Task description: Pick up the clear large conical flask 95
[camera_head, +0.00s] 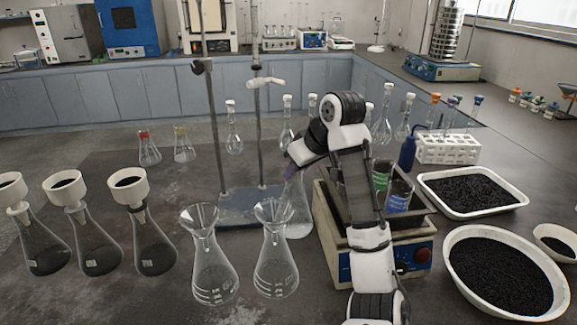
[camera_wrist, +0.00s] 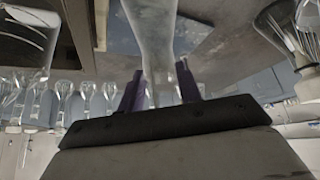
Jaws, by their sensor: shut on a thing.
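A clear large conical flask (camera_head: 299,208) stands upright behind the front pair of clear flasks in the head view, in front of the stand's base. My gripper (camera_head: 296,158) reaches it from the right at its neck. In the wrist view, the purple fingers of my gripper (camera_wrist: 161,88) are on both sides of the clear flask's neck (camera_wrist: 155,45) and shut on it. The front right flask (camera_head: 275,260) partly overlaps it, and my arm hides some of its right side. I cannot tell whether its base touches the table.
Another clear flask (camera_head: 212,265) stands at front left. Several flasks with white funnels (camera_head: 128,186) stand further left. A hot plate (camera_head: 405,265) with beakers is close right of the held flask. A metal stand (camera_head: 215,130) rises just behind. White trays of black grains (camera_head: 475,212) lie right.

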